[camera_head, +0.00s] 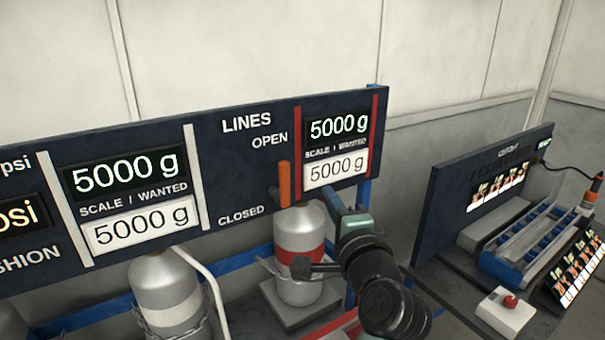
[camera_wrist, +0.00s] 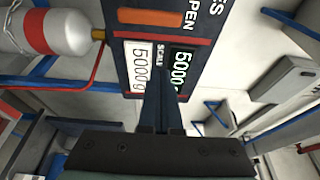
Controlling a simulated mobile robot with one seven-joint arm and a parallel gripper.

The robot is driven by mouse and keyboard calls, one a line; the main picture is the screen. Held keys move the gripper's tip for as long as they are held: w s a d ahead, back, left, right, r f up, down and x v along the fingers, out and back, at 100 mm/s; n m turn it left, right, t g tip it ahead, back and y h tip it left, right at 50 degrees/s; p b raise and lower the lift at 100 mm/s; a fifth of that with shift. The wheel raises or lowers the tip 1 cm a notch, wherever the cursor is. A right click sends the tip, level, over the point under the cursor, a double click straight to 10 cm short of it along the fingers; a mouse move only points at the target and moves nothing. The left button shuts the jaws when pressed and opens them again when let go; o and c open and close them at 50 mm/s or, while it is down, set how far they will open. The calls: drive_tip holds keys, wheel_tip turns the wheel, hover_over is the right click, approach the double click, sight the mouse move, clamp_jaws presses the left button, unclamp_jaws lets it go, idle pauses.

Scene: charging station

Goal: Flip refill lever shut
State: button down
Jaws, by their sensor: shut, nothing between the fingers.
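The refill lever is an orange handle (camera_head: 284,183) on the dark LINES panel (camera_head: 240,165). It stands upright between the OPEN label above and the CLOSED label below. In the wrist view the lever (camera_wrist: 150,17) is a flat orange bar near the top edge. My gripper (camera_head: 327,195) is to the right of the lever and a little lower, apart from it, in front of the panel below the right display.
A red-banded cylinder (camera_head: 300,235) stands below the lever, left of my arm. Another grey cylinder (camera_head: 165,290) stands further left. A blue frame (camera_head: 366,192) edges the panel's right side. A second dark board (camera_head: 440,215) with a blue tray (camera_head: 530,240) is at right.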

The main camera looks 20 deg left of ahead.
sight(284, 185)
drive_tip(key=w+a+p, duration=0.5)
drive_tip(key=a+p, duration=0.1)
drive_tip(key=a, duration=0.1)
drive_tip(key=shift+w+a+p, duration=0.15)
drive_tip(key=shift+a+p, duration=0.15)
drive_tip(key=shift+a, duration=0.05)
idle(0.4)
drive_tip(key=shift+f+b, duration=0.15)
drive_tip(key=shift+b, duration=0.4)
